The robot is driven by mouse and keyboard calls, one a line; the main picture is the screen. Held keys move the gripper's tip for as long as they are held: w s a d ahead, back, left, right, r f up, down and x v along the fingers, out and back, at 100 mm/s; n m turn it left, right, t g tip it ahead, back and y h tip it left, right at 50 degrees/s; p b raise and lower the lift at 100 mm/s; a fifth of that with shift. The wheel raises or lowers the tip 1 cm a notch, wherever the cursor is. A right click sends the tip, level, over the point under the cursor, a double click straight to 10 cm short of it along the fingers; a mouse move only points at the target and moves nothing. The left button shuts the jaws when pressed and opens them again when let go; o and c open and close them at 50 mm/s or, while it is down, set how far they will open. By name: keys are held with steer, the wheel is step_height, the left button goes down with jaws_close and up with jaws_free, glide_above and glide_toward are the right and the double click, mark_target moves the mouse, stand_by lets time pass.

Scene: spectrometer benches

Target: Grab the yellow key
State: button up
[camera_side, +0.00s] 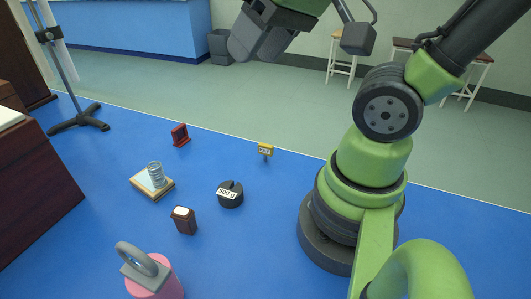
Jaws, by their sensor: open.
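A small yellow object (265,149), which seems to be the yellow key, stands on the blue table near its far edge, with dark marks on its face. My gripper (250,48) is at the top of the view, high above the table, with grey fingers angled down to the left. It is open and apart from the yellow object, which lies below it in the picture. Nothing hides the yellow object.
A black slotted weight (231,196) with a white label stands nearest the yellow object. A stand base (80,120) is far left.

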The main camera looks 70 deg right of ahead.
steer(key=w+d+f+n+g+h, duration=0.2)
steer(key=w+d+f+g, duration=0.2)
steer(key=w+d+f, duration=0.3)
steer(key=n+g, duration=0.2)
glide_above(266, 145)
steer(key=shift+y, duration=0.4)
steer(key=f, duration=1.5)
steer(key=shift+w+f, duration=0.2)
steer(key=shift+w, duration=0.05)
steer(key=shift+s+f, duration=0.15)
steer(key=shift+f, duration=2.8)
jaws_close()
